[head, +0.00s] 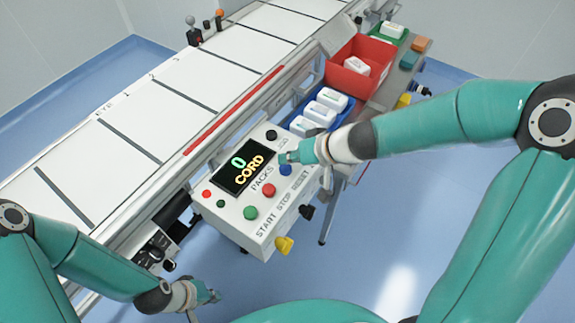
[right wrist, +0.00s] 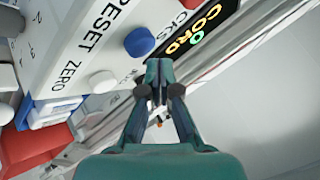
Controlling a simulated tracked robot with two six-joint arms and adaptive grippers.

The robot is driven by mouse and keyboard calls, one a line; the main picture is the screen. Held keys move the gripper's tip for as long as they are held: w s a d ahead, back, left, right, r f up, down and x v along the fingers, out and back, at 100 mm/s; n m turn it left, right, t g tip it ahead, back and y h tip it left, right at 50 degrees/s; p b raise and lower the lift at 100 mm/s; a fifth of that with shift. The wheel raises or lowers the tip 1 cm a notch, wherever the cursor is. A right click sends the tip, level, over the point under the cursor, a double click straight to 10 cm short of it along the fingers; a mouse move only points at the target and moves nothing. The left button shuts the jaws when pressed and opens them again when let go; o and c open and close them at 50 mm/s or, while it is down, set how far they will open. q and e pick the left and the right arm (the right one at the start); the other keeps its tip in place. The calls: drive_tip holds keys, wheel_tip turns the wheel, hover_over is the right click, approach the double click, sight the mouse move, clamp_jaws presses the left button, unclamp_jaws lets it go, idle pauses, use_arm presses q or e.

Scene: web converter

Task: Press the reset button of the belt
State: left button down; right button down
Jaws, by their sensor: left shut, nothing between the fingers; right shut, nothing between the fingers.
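The blue reset button (head: 285,170) sits on the sloped white control panel (head: 231,218), beside the printed word RESET. It also shows in the right wrist view (right wrist: 139,42), raised from the panel. My right gripper (head: 284,158) is shut and empty, with its tips over the panel close to the blue button. In the right wrist view my right gripper's tips (right wrist: 159,68) lie to the right of and below the button; I cannot tell how far above the panel they are. My left gripper (head: 213,296) is shut and empty, low at the bottom left, away from the panel.
A red stop button (head: 268,190) and a green start button (head: 250,213) are in line with the blue one. The display (head: 245,172) reads 0 CORD. A white conveyor belt (head: 145,127) runs behind. Blue (head: 299,126) and red (head: 346,84) bins stand beyond the panel.

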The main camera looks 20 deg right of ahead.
sight(288, 169)
drive_tip(key=shift+f, duration=0.1)
idle(0.7)
drive_tip(key=shift+s+f+b, duration=0.1)
drive_tip(key=shift+f+b, duration=0.15)
drive_tip(key=shift+b, duration=0.4)
drive_tip(key=shift+f+b, duration=0.6)
drive_tip(key=shift+b, duration=0.15)
idle(0.7)
drive_tip(key=shift+r, duration=0.1)
drive_tip(key=shift+r+p, duration=0.8)
drive_tip(key=shift+r, duration=0.15)
wheel_tip(288, 169, up, 5)
drive_tip(key=p, duration=0.4)
idle(0.9)
